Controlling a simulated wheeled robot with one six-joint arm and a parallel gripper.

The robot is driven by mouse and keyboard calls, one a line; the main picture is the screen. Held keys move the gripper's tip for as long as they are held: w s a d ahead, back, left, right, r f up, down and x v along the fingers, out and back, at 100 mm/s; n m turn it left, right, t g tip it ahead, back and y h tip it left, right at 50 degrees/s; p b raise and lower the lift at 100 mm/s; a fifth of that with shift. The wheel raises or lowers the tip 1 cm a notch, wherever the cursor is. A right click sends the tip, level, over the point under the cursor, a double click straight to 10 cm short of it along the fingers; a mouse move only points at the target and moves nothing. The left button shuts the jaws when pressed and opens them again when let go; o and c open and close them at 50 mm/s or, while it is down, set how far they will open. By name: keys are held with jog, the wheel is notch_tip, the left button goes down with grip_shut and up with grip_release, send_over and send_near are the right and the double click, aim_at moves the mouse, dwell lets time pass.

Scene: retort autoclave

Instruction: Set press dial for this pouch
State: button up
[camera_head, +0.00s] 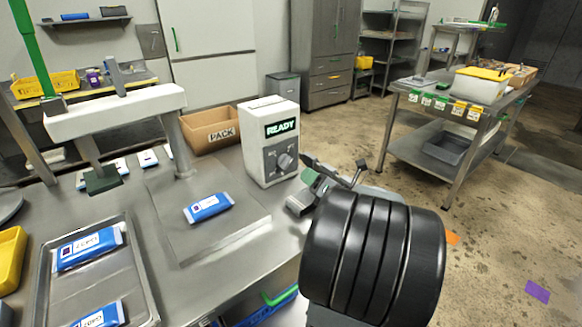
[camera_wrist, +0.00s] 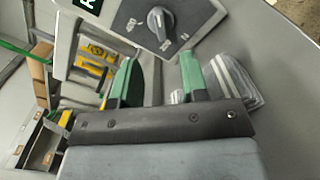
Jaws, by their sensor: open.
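The press dial (camera_head: 285,161) is a grey round knob on the dark panel of a white control box (camera_head: 265,140) whose screen reads READY. The dial also shows at the top of the wrist view (camera_wrist: 160,23), with small markings around it that are hard to read. A blue and white pouch (camera_head: 208,207) lies on the flat metal plate of the press (camera_head: 205,225). My gripper (camera_wrist: 158,75) has green fingers spread apart with nothing between them. It is close in front of the control box, apart from the dial. In the head view, my arm partly hides it.
A metal tray (camera_head: 143,285) with blue pouches is at the front left. The white press arm (camera_head: 115,112) stands over the bench. A yellow bin (camera_head: 10,262) is at the far left.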

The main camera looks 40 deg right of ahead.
aim_at(290, 163)
jog(key=w, duration=0.9)
jog(key=shift+w+b, duration=0.2)
jog(key=shift+b, duration=0.15)
grip_shut()
